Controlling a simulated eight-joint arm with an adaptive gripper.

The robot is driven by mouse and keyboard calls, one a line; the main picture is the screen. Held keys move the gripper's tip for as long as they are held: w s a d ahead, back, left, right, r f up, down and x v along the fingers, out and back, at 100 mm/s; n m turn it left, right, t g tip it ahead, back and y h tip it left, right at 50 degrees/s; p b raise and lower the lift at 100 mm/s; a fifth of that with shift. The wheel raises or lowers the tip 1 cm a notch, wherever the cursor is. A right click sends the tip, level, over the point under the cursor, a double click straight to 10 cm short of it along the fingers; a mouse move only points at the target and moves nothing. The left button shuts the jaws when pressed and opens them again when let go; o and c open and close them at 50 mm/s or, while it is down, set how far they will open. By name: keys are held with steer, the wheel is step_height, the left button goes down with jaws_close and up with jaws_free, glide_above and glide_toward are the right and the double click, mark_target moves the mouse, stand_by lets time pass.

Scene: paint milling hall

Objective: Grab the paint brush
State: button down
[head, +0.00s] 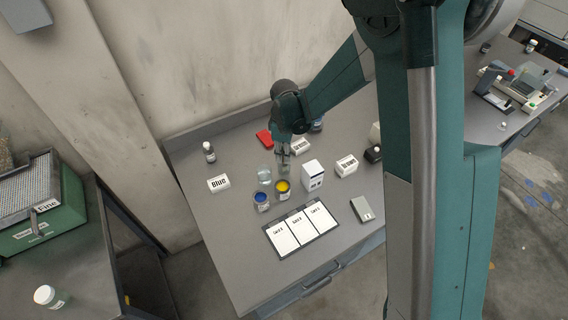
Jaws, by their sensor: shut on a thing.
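My gripper (284,166) points down over the back middle of the grey worktable (225,255). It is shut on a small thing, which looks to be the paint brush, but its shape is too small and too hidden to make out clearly. A clear glass (264,177) stands just left of the gripper. An open pot of yellow paint (283,190) stands just in front of it, and an open pot of blue paint (261,201) is to the front left.
A white box (312,175) stands right of the gripper. A "Blue" label block (218,184) and a dark bottle (209,152) are left. A board with three white cards (300,229) lies in front. A red item (264,139) lies behind. The table's front left is clear.

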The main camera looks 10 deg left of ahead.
steer(key=shift+r, duration=0.15)
steer(key=shift+r, duration=4.85)
steer(key=shift+w, duration=0.1)
